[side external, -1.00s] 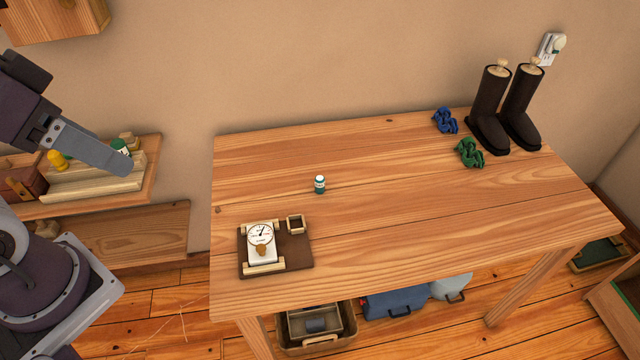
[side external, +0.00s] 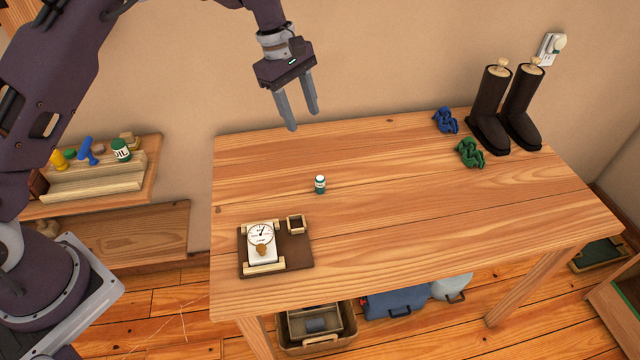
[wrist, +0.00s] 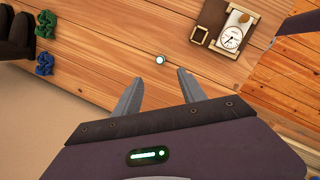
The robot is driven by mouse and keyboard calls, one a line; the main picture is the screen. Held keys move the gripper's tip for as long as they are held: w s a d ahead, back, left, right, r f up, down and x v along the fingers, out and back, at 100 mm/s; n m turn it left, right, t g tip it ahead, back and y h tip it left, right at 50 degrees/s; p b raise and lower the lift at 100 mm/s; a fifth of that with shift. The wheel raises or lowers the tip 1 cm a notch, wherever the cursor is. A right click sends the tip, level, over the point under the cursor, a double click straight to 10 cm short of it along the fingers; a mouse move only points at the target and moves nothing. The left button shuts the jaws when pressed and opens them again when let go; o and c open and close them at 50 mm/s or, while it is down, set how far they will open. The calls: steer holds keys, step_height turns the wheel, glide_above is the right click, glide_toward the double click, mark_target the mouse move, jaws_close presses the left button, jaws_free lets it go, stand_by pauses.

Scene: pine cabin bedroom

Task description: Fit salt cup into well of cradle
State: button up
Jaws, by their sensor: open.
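The salt cup (side external: 320,184) is a small white and green container standing upright on the wooden table, left of its middle. In the wrist view the salt cup (wrist: 160,60) shows from above, ahead of the fingertips. The cradle (side external: 297,256) is a dark brown board at the table's front left, with a small square wood-framed well (side external: 296,225) at its back right; the well looks empty. In the wrist view the well (wrist: 200,35) is at upper right. My gripper (side external: 305,121) is open and empty, above the table's back left, apart from the cup.
A white dial gauge (side external: 262,241) sits on the cradle between wood strips. Blue (side external: 445,121) and green (side external: 469,153) knotted ropes and dark boots (side external: 490,110) stand at the back right. The table (side external: 430,225) is otherwise clear. A low shelf (side external: 95,190) with bottles is at left.

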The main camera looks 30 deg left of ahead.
steer(key=n, duration=0.2)
glide_toward(320, 178)
steer(key=shift+g+y, duration=0.4)
steer(key=shift+g, duration=0.1)
steer(key=f, duration=0.3)
steer(key=d+f, duration=0.1)
steer(key=f, duration=0.2)
steer(key=w+d+f, duration=0.1)
steer(key=f, duration=0.3)
steer(key=shift+d, duration=0.1)
jaws_close()
